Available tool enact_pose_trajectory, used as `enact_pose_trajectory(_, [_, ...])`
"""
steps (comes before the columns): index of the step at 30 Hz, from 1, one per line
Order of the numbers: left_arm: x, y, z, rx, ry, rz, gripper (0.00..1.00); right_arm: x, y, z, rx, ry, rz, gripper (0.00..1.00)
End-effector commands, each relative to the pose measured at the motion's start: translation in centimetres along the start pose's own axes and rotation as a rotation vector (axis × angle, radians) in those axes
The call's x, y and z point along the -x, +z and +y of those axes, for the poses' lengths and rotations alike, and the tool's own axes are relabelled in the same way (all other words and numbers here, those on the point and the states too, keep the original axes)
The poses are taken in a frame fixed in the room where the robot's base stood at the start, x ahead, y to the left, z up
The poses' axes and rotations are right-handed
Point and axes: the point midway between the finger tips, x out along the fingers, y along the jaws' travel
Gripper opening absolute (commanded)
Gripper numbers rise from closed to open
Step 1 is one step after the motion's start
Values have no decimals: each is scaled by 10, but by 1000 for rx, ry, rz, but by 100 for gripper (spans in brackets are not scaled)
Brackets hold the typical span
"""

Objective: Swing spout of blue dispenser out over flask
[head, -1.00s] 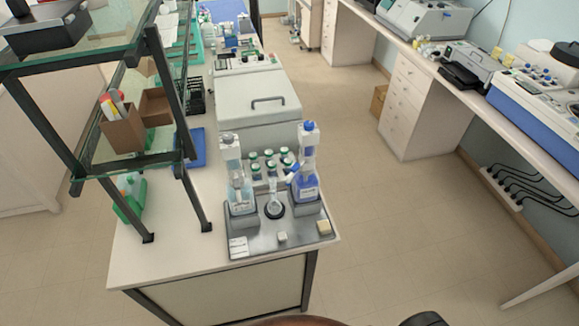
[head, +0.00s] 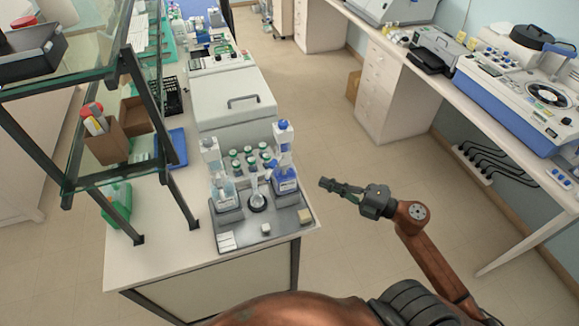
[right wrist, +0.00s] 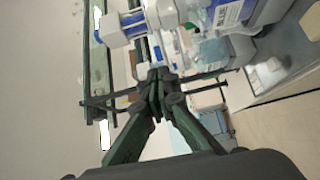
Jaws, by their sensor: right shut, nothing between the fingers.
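The blue dispenser (head: 284,172) stands upright at the right back of a grey tray (head: 273,238) on the bench end. In the right wrist view its blue-and-white head (right wrist: 128,24) shows beyond my fingers, at the upper left. The flask (head: 257,195), clear with a narrow neck, stands left of the dispenser on a dark round base. A paler dispenser (head: 219,180) stands left of the flask. My right gripper (head: 326,183) is shut and empty, right of the blue dispenser and apart from it, pointing left. My left gripper is out of view.
Several green-capped bottles (head: 248,158) stand behind the flask. A white lidded machine (head: 235,100) sits farther back on the bench. A glass shelf unit (head: 75,90) rises at the left. The floor right of the bench is clear.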

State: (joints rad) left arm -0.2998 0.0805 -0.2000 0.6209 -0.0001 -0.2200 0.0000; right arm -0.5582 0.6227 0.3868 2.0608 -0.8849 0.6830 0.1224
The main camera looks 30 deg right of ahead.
Motion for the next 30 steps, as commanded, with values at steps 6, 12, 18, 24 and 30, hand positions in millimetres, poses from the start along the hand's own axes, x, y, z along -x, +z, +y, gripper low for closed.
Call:
enact_pose_trajectory(6, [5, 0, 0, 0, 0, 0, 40, -20, -8, 8, 23, -1, 22, 0])
enact_pose_trajectory(12, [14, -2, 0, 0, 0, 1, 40, -60, -8, 9, 22, 1, 20, 0])
enact_pose_trajectory(18, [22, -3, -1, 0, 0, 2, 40, -100, -9, 9, 21, 1, 19, 0])
enact_pose_trajectory(24, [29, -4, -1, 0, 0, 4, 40, -129, -9, 7, 19, 0, 17, 0])
enact_pose_trajectory(30, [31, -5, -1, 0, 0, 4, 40, -140, -9, 6, 19, -1, 17, 0])
